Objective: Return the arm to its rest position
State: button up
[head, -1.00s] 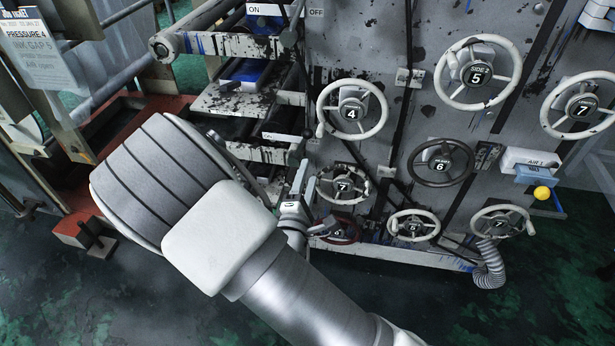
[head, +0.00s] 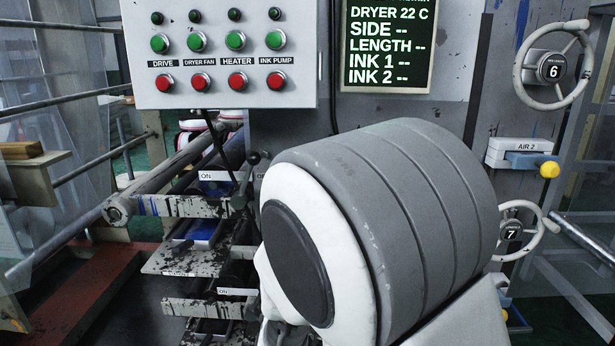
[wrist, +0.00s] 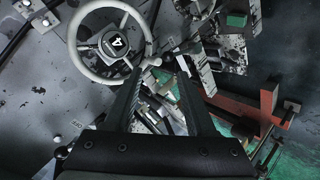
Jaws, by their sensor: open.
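My gripper (wrist: 160,68) shows in the wrist view with its two dark fingers apart and nothing visible between them. The white handwheel marked 4 (wrist: 115,43) appears beyond the fingers, up and to the left. I cannot tell its exact distance from the fingertips. In the head view my arm (head: 395,215) fills the lower middle, a big grey ribbed link with a white joint cover. It hides part of the machine, and my gripper cannot be made out there.
A button panel (head: 225,55) with green and red buttons and a dark display (head: 388,45) are at the top. Ink-stained shelves (head: 185,258) stand at lower left. Handwheel 6 (head: 551,68), the AIR 2 valve (head: 515,154) with its yellow knob, and handwheel 7 (head: 513,233) are at right.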

jog(key=s+d+r+m+g+y+p, duration=0.1)
jog(key=s+d+r+m+g+p, duration=0.2)
jog(key=r, duration=0.4)
jog(key=s+d+r+m+y, duration=0.15)
jog(key=s+d+r, duration=0.25)
jog(key=r, duration=0.4)
jog(key=s+d+r+m+g+h+p, duration=0.1)
jog(key=s+d+r+m, duration=0.2)
jog(key=s+d, duration=0.3)
jog(key=s+d+r+m+g+h+p, duration=0.1)
jog(key=s+d+r+m, duration=0.3)
jog(key=s, duration=0.6)
jog(key=shift+d+g+h+p, duration=0.45)
jog(key=shift+d+h, duration=0.3)
jog(key=shift+d, duration=0.35)
